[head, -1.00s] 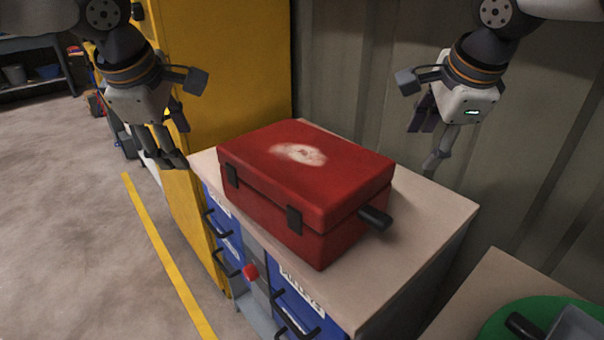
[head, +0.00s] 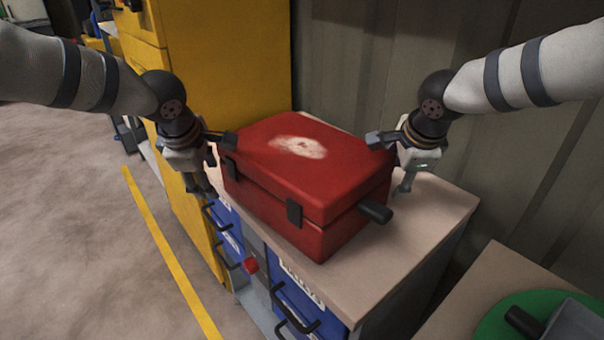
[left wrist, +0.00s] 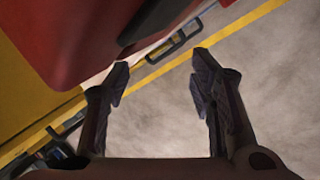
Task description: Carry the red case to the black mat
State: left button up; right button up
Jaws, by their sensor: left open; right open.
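The red case (head: 290,180) lies flat and closed on the beige top of a drawer cabinet (head: 425,212). Its lid has a pale worn patch, and a black handle (head: 375,212) sticks out from its right end. My left gripper (head: 203,188) is open beside the case's left end, apart from it as far as I can tell. The left wrist view shows its two fingers apart and empty (left wrist: 157,80), with the red case at upper left and a dark handle-like part (left wrist: 155,22) above the fingers. My right gripper (head: 404,185) is open beyond the case's right end. No black mat is in view.
A yellow cabinet (head: 225,60) stands behind at the left, and a corrugated wall (head: 350,60) runs behind. A second surface with a green round thing (head: 492,318) and a grey container is at lower right. Open floor with a yellow line (head: 165,245) lies left.

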jog(key=shift+s+a+r, duration=0.1)
jog(key=shift+a, duration=0.1)
pick_arm(q)
jog(key=shift+s+d+r, duration=0.1)
jog(key=shift+d, duration=0.1)
